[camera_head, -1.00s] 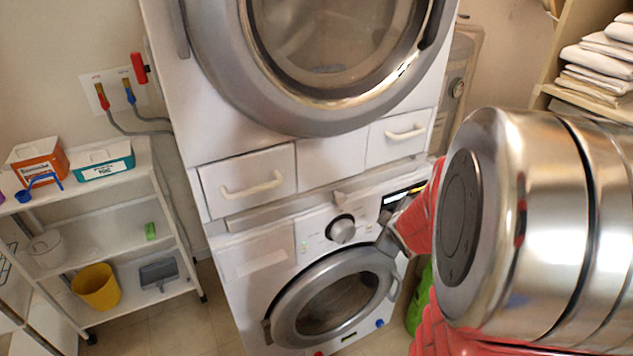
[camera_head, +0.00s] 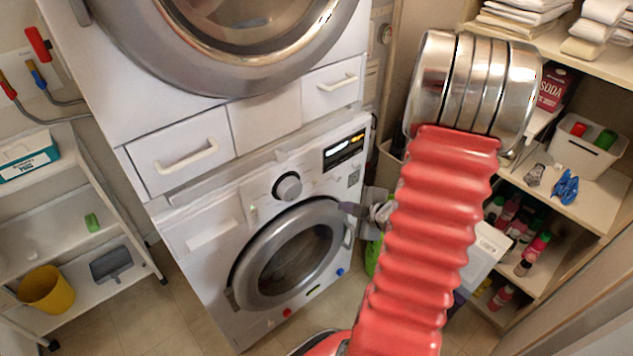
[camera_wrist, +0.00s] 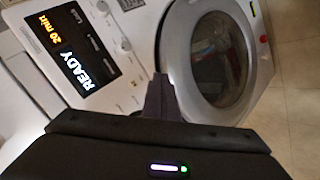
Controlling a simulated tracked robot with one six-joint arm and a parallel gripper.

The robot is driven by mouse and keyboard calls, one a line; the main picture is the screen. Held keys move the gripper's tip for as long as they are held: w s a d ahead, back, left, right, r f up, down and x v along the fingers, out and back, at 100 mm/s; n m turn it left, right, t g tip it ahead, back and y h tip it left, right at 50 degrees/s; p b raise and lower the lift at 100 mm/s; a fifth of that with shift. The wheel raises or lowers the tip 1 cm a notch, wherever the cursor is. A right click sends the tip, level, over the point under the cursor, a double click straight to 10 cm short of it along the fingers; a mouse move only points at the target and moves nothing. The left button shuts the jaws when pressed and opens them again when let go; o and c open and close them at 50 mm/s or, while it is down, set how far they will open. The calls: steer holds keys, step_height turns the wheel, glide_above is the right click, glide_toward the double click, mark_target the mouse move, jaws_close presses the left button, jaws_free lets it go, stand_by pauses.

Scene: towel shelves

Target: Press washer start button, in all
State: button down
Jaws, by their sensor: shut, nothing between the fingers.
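The white washer (camera_head: 207,268) stands below a second front-loading machine. Its front carries a dial (camera_head: 287,187), a dark display (camera_head: 344,149) and a round door (camera_head: 290,253). In the wrist view the display (camera_wrist: 72,52) reads "READY" and "20 min", with small marks and buttons beside it. I cannot tell which one is the start button. A red button (camera_head: 287,312) and a blue button (camera_head: 340,271) sit low on the front. My gripper (camera_head: 346,208) is shut and empty near the door's upper right edge. Its fingertips (camera_wrist: 160,78) show in the wrist view between panel and door; contact is unclear.
At left, a white rack (camera_head: 60,215) holds a yellow bucket (camera_head: 46,289). At right, shelves (camera_head: 568,207) hold towels, bottles and a white bin (camera_head: 592,145). My red arm covers part of the space between washer and shelves. Floor shows in front of the washer.

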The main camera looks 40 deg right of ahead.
mark_target(315, 182)
steer(key=shift+w, duration=0.15)
steer(key=w, duration=0.8)
steer(key=shift+w, duration=0.25)
steer(key=shift+w+a, duration=0.1)
stand_by(1.9)
steer(key=shift+w+r, duration=0.1)
steer(key=shift+w, duration=0.25)
